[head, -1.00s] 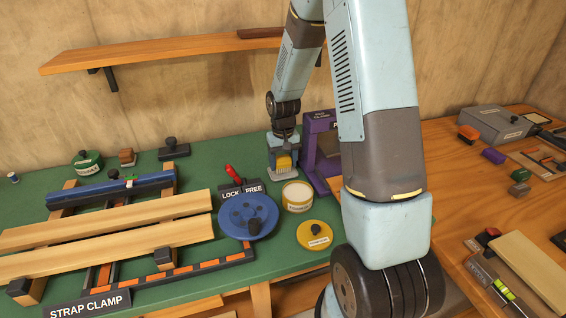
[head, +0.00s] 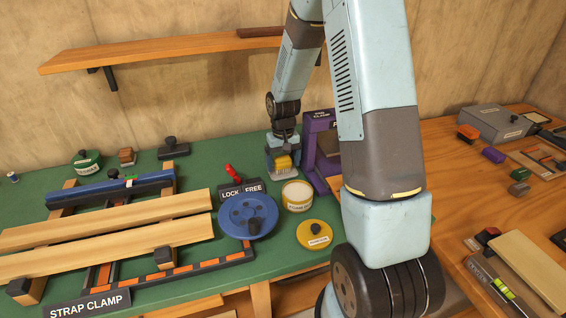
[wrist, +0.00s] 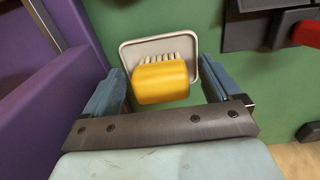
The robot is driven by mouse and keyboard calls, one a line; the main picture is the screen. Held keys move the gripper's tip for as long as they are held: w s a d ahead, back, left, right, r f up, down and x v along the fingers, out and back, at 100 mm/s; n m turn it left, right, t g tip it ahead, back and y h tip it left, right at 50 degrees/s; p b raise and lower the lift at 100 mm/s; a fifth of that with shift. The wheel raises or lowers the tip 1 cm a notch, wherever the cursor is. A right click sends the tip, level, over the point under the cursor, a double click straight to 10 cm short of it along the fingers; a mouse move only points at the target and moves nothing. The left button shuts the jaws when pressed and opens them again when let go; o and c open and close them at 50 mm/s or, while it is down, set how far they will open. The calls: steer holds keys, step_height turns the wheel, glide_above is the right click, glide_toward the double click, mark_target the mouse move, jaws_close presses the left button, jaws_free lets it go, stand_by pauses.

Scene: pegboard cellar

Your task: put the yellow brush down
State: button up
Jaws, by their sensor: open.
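The yellow brush (wrist: 161,83) has a rounded yellow block and pale bristles. In the wrist view it is on a pale, square-rimmed tray (wrist: 133,47) on the green bench. It also shows in the head view (head: 283,162), low under my gripper. My gripper (wrist: 163,72) is open, with one blue finger on either side of the brush and a gap visible on both sides. In the head view my gripper (head: 283,152) is low over the back of the bench. Whether the bristles touch the tray is hard to tell.
A purple clamp stand (head: 325,150) stands close to the right of my gripper. A round pale tin (head: 297,197), a yellow lid (head: 314,235) and a blue wheel (head: 248,217) with a red lever are nearer. Wooden boards (head: 105,222) lie at left.

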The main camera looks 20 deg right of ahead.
mark_target(283, 160)
step_height(283, 160, up, 12)
steer(key=s+r+t, duration=0.3)
steer(key=s+r, duration=0.9)
steer(key=r, duration=0.2)
steer(key=s+r+t, duration=0.1)
steer(key=s+r, duration=0.2)
steer(key=s, duration=0.5)
steer(key=s+r+t, duration=0.1)
steer(key=s+r, duration=0.2)
steer(key=s, duration=0.4)
steer(key=shift+s+t, duration=0.3)
steer(key=shift+s, duration=0.05)
steer(key=shift+w, duration=0.1)
